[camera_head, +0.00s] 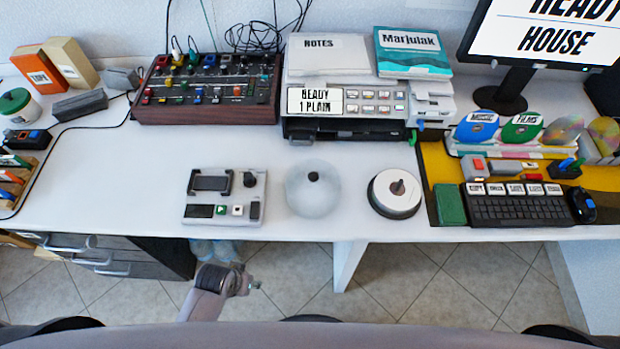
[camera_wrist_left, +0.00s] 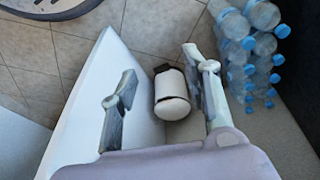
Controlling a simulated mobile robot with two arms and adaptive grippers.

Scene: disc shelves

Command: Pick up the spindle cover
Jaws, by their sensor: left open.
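The spindle cover (camera_head: 313,188) is a translucent, pale dome with a black knob on top. It stands near the front edge of the white table, in the middle of the head view. Just right of it is the disc spindle (camera_head: 395,193), a white stack with a dark centre post. My left gripper (camera_wrist_left: 158,68) is open in the left wrist view, with nothing held between its fingers. In the head view my left arm is low, in front of the table edge and left of the cover. The cover does not show in the wrist view. My right gripper is not visible.
A grey device (camera_head: 224,197) sits left of the cover. A printer (camera_head: 345,125) is behind it. A keyboard (camera_head: 517,205) is at the right. Bottles (camera_wrist_left: 250,50) and a white cylinder (camera_wrist_left: 171,95) show below the table. Bare tabletop surrounds the cover.

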